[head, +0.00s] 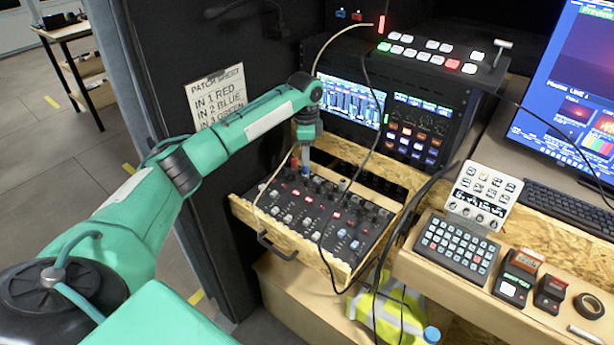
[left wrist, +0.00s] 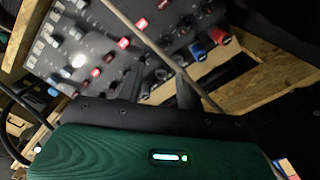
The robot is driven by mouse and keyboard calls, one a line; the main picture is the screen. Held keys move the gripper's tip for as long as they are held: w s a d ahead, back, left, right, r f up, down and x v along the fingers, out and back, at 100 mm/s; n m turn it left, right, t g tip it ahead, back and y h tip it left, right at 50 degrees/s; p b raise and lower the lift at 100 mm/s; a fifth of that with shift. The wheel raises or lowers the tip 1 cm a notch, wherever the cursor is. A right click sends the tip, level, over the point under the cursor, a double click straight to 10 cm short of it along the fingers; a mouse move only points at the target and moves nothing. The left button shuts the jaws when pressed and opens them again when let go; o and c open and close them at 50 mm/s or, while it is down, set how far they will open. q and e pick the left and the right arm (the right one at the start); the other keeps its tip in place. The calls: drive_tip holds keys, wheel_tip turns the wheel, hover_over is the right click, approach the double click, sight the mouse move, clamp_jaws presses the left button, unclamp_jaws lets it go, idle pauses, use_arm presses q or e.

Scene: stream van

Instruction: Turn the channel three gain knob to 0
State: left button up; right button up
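The audio mixer (head: 325,218) is a black panel with rows of knobs and red-lit buttons, set in a wooden drawer (head: 283,236). My left gripper (head: 305,168) points down at the mixer's back edge, by the row of plugs and knobs. In the left wrist view the mixer panel (left wrist: 100,50) lies beyond the gripper, with a red plug (left wrist: 219,37) and a blue plug (left wrist: 198,50) near its edge. My right gripper is out of view.
A pale cable (left wrist: 140,35) crosses in front of the mixer, and a dark cable hangs over it. A rack with lit screens (head: 352,102) stands behind. A patch sheet (head: 219,92) hangs at left. A keypad (head: 456,247) sits on the right-hand bench.

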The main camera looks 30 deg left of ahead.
sight(306, 180)
use_arm(q)
wheel_tip(306, 180, down, 10)
drive_tip(key=shift+r, duration=0.25)
clamp_jaws()
